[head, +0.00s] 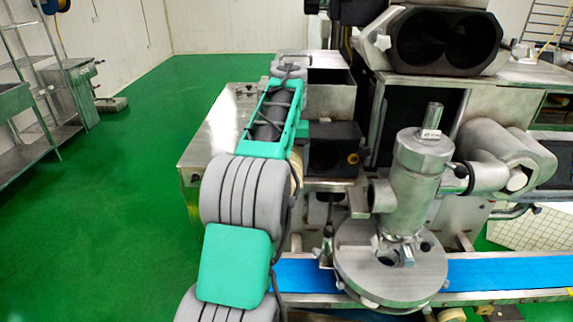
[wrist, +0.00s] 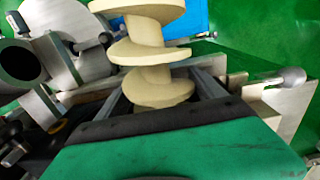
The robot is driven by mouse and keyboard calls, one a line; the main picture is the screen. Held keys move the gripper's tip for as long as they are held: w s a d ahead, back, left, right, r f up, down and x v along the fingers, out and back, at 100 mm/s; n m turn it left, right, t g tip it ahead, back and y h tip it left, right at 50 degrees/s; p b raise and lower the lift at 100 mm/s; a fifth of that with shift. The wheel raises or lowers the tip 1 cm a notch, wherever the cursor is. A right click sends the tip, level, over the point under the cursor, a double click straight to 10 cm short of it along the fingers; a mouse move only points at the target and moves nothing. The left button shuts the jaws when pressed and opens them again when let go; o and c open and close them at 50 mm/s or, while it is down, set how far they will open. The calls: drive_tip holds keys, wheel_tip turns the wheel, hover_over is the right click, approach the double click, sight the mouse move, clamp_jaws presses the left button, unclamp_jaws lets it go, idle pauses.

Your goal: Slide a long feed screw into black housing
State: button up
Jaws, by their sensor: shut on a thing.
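The long feed screw (wrist: 155,50) is cream-coloured with wide spiral flights. In the wrist view it stands between the two fingers of my gripper (wrist: 163,97), which is shut on it. Its upper end runs out of the top of the picture. In the head view my arm hides the gripper and most of the screw; a small cream part (head: 296,170) shows beside the arm. The black housing (head: 440,38) sits high on the machine at the upper right, with two joined round openings facing forward. The gripper is lower and left of it, apart from it.
A steel upright cylinder on a round base (head: 395,272) stands over a blue conveyor belt (head: 500,272). A steel box (head: 330,92) and a black block (head: 333,150) lie right of my arm. Steel shelves (head: 35,95) stand far left. The green floor at left is clear.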

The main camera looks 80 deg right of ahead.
drive_tip(key=o, duration=1.9)
drive_tip(key=shift+o, duration=0.6)
wheel_tip(320, 180, up, 3)
drive_tip(key=p, duration=0.2)
drive_tip(key=shift+p, duration=0.4)
drive_tip(key=shift+r+p, duration=0.4)
drive_tip(key=shift+r, duration=1.85)
